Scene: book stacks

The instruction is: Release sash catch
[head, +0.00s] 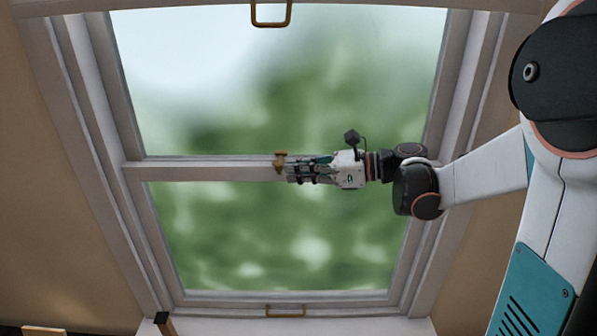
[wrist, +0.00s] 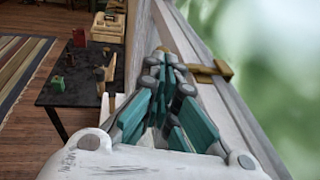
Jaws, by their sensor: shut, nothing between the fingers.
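A sash window with pale frames fills the head view. Its meeting rail (head: 210,171) crosses the middle and carries a small brass sash catch (head: 280,161). My gripper (head: 291,171) is shut and empty. It reaches in from the right, with its fingertips close beside the catch at the rail. In the wrist view the brass catch (wrist: 207,72) lies just right of my closed fingertips (wrist: 165,58), on the rail. I cannot tell whether the fingers touch it. The catch's lever is partly hard to make out at this size.
A brass handle (head: 285,311) is on the bottom rail and another handle (head: 271,24) hangs at the top. A striped rug (wrist: 22,65) lies on the floor.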

